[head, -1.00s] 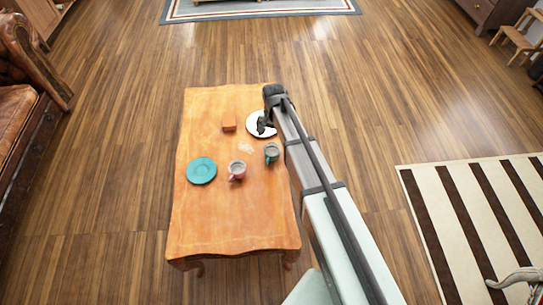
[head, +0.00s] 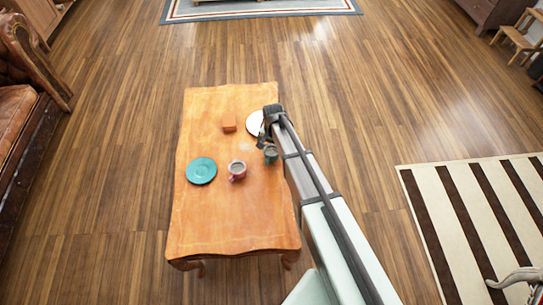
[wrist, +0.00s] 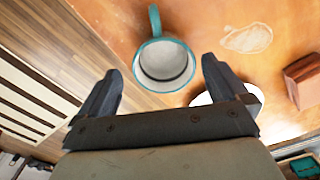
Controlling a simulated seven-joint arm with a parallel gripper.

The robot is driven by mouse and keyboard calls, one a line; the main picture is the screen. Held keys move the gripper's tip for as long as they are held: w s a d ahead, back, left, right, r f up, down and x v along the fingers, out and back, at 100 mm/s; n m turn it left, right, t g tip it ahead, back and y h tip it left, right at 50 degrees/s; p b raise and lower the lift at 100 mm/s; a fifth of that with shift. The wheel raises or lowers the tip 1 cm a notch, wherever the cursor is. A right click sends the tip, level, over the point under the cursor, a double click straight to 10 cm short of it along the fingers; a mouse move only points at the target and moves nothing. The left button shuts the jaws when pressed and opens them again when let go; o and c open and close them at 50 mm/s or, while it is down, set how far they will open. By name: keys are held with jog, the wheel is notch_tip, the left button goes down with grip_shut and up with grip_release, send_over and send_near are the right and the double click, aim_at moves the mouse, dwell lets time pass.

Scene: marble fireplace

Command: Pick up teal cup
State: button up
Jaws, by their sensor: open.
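The teal cup (head: 270,156) stands on the right part of the wooden table (head: 225,225), partly hidden by my arm in the head view. In the wrist view the teal cup (wrist: 165,66) shows a teal rim, a pale inside and a handle pointing to the top of the picture. My gripper (head: 264,143) is just beyond the cup in the head view. In the wrist view my gripper (wrist: 160,75) is open, with its two fingers apart on either side of the cup's near part. I cannot tell whether they touch it.
A pink cup (head: 237,170) and a teal plate (head: 201,171) stand to the left. An orange block (head: 229,124) and a white plate (head: 254,123), partly behind my arm, are farther back. The table's front part is clear.

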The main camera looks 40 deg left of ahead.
aim_at(272, 154)
jog(key=f, duration=0.5)
jog(key=shift+s+a, duration=0.15)
jog(key=shift+s, duration=0.1)
jog(key=shift+r, duration=0.1)
jog(key=c, duration=1.1)
